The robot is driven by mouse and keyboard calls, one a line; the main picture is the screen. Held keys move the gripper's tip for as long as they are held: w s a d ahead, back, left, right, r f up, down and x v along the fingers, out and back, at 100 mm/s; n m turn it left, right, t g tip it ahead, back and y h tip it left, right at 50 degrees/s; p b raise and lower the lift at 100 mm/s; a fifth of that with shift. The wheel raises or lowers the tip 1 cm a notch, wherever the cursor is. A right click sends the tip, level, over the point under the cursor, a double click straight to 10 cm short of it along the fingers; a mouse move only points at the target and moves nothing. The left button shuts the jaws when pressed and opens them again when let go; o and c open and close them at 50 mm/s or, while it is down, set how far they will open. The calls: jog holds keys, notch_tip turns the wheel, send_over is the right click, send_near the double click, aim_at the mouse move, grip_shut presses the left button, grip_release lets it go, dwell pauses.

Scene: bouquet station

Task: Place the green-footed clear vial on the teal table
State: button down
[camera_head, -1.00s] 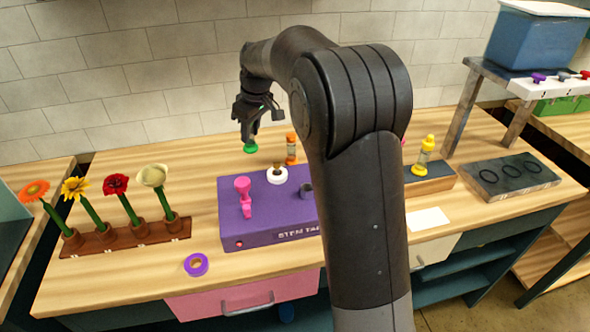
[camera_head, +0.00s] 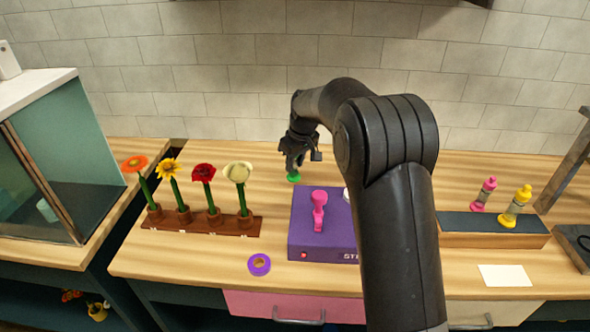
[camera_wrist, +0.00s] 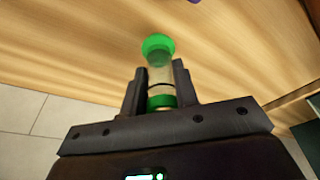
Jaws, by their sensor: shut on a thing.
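My gripper (camera_head: 296,158) hangs above the back of the wooden counter, behind the purple stem box. It is shut on the clear vial, whose green foot (camera_head: 294,177) shows just below the fingers. In the wrist view the vial (camera_wrist: 160,75) sits between the two fingers (camera_wrist: 159,92), with its green foot pointing away from the palm and a green band at the near end. No table with a plainly teal top shows. The counters have wooden tops and dark teal frames, such as the one at the left (camera_head: 85,250).
A flower rack (camera_head: 200,226) stands left of the purple box (camera_head: 300,240), with a purple tape ring (camera_head: 259,264) in front. A teal-sided cabinet (camera_head: 85,135) stands on the left counter. A tray (camera_head: 490,238) with pink and yellow vials is right of my arm.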

jog(key=shift+s+d+x, duration=0.1)
jog(key=shift+x, duration=0.55)
jog(key=shift+s+d+x, duration=0.1)
jog(key=shift+x, duration=0.55)
jog(key=shift+f, duration=0.2)
jog(key=c, duration=1.1)
grip_release()
